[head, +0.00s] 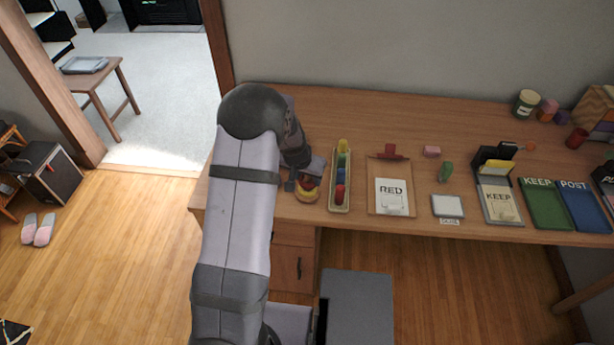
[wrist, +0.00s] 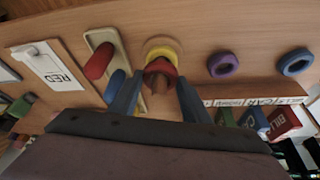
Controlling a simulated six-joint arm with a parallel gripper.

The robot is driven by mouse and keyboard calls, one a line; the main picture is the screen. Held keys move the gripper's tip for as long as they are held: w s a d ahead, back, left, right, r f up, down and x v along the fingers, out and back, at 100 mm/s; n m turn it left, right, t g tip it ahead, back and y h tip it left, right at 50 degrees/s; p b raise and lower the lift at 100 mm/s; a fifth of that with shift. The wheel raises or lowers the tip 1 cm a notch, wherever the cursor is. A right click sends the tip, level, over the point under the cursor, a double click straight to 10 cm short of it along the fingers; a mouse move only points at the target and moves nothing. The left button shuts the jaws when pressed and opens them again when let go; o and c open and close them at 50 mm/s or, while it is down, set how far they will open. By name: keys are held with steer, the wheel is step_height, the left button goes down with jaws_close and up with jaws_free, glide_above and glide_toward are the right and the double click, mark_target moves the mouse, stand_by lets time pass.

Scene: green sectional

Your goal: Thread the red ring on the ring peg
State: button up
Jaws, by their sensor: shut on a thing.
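My gripper (wrist: 160,90) is shut on the red ring (wrist: 160,68), with one finger on each side of it. The red ring is right over the yellow ring (wrist: 164,49), which sits on the round wooden base (wrist: 150,42) of the ring peg. The peg itself is mostly hidden, and I cannot tell whether the red ring is around it. In the head view my gripper (head: 304,178) is low over the left part of the desk, with the yellow ring (head: 307,196) below it and my arm covering part of the spot.
A purple ring (wrist: 223,64) and a blue ring (wrist: 295,62) lie apart on the desk. A long tray (head: 332,204) of coloured pieces stands close beside the peg. A board with a RED card (head: 391,196) is beyond it. Labelled trays fill the desk's right side.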

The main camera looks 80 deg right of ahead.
steer(key=shift+f+b, duration=0.85)
steer(key=shift+f, duration=0.15)
steer(key=o, duration=1.1)
steer(key=shift+r, duration=0.1)
steer(key=b+v, duration=0.1)
steer(key=v, duration=0.6)
steer(key=shift+a, duration=0.1)
